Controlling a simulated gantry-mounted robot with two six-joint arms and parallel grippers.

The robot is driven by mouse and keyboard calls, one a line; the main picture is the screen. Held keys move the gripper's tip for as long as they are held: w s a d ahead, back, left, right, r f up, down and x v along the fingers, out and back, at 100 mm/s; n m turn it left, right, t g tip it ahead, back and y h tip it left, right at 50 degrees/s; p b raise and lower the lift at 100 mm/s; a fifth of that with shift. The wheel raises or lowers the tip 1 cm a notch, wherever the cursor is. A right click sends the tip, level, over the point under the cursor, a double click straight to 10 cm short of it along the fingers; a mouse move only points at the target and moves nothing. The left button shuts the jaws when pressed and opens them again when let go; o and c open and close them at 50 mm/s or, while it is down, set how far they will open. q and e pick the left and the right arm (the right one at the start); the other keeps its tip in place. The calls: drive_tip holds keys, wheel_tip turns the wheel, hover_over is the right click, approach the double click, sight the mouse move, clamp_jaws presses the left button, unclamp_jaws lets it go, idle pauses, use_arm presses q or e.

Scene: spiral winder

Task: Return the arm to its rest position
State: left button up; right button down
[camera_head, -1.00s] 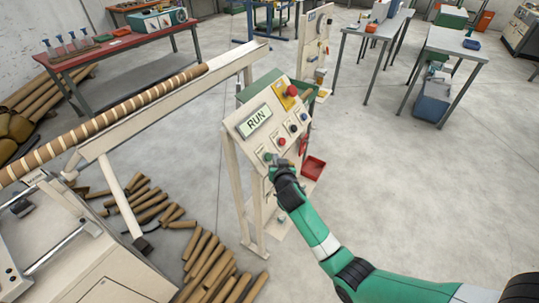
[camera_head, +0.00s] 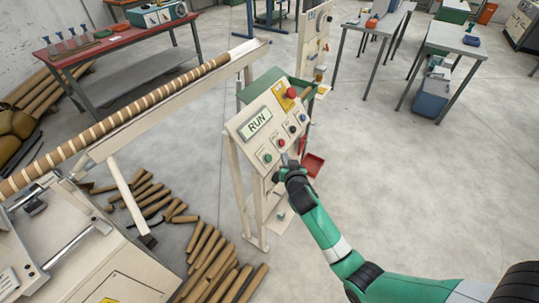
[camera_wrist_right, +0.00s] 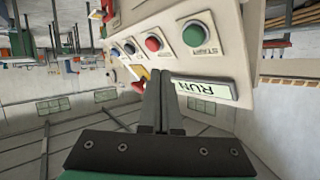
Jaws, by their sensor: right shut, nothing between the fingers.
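My right gripper (camera_head: 287,160) is shut and empty, just in front of the lower part of the control panel (camera_head: 237,124). In the right wrist view its two fingers (camera_wrist_right: 160,102) are pressed together, with the panel face beyond them. The panel display (camera_head: 257,123) reads RUN. The green start button (camera_head: 267,157) is uncovered to the left of the fingertips and also shows in the right wrist view (camera_wrist_right: 197,34). A red button (camera_head: 281,142) is just above the fingertips. My left gripper is not in view.
A striped tube (camera_head: 120,117) lies along the winder's rail at the left. Cut brown tubes (camera_head: 210,262) lie on the floor below it. A red bin (camera_head: 314,164) is beside the panel stand. The floor at right is open, with grey tables (camera_head: 455,42) farther back.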

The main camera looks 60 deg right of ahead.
idle(0.8)
drive_tip(key=w+a+r+n+t+y, duration=0.1)
drive_tip(key=w+a+r+t, duration=0.2)
drive_tip(key=w+a+r, duration=0.5)
drive_tip(key=w+a+r+n+t, duration=0.1)
drive_tip(key=w+a+r+t, duration=0.3)
drive_tip(key=r, duration=0.9)
drive_tip(key=a+r+t+y, duration=0.25)
drive_tip(key=a+r, duration=0.55)
drive_tip(key=r, duration=0.4)
drive_tip(key=s+a+r+n+t+y, duration=0.45)
drive_tip(key=s+a+r, duration=0.25)
drive_tip(key=s+r, duration=0.3)
drive_tip(key=s+a+r+n+t+y, duration=0.45)
drive_tip(key=s+a+r, duration=0.25)
drive_tip(key=r, duration=0.6)
wheel_tip(320, 180, up, 26)
drive_tip(key=n+p, duration=0.1)
drive_tip(key=p, duration=2.6)
drive_tip(key=shift+w+r, duration=0.25)
